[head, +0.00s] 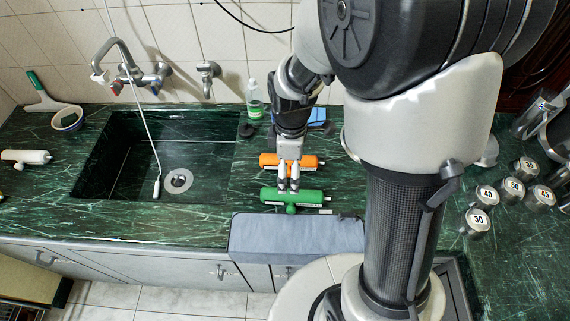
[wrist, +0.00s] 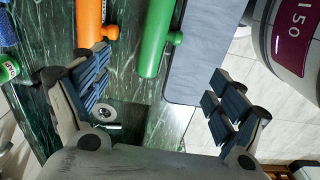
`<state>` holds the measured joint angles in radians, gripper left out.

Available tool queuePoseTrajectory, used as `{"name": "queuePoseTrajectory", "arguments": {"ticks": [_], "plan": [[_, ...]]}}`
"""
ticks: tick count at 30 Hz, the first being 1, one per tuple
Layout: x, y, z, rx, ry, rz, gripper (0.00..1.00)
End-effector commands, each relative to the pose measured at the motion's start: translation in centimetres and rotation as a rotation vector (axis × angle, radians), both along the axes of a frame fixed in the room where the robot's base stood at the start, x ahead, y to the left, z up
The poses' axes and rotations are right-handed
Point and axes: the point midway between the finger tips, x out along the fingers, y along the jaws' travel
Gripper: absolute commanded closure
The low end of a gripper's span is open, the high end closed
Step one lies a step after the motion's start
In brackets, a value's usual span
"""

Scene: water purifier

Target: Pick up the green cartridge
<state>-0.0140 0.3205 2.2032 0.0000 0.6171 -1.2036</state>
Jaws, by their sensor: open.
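The green cartridge (head: 306,197) lies on its side on the green marble counter, just behind a grey mat. My gripper (head: 288,187) is above it in the head view, pointing down, and its fingertips overlap the cartridge there. In the wrist view my gripper (wrist: 158,100) is open and empty, and the green cartridge (wrist: 155,40) shows between and beyond its fingers. An orange cartridge (head: 305,160) lies parallel behind the green one; in the wrist view the orange cartridge (wrist: 89,25) is close to the left finger. Contact with the green cartridge cannot be told.
The grey mat (head: 295,236) lies at the counter's front edge. A sink (head: 120,180) is to the left, with a white cartridge (head: 26,157) beyond it. A bottle (head: 254,97) stands behind. Several numbered metal weights (head: 477,222) stand at the right.

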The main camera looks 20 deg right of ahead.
Motion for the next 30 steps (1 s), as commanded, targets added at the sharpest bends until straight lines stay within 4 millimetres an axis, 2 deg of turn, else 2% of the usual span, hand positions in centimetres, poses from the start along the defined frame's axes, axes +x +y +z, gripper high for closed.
{"name": "queuePoseTrajectory", "arguments": {"ticks": [1, 3, 12, 23, 30], "plan": [[-0.2, 0.0, -1.5, 0.000, 0.005, 0.000, 0.12], [-0.2, 0.0, -3.2, -0.001, 0.007, -0.001, 0.12], [-0.2, 0.0, -9.2, 0.000, 0.003, -0.003, 0.12], [-0.2, 0.1, -11.6, 0.000, 0.002, -0.004, 0.12], [-0.3, 0.4, -15.3, 0.000, 0.003, -0.005, 0.12]]}}
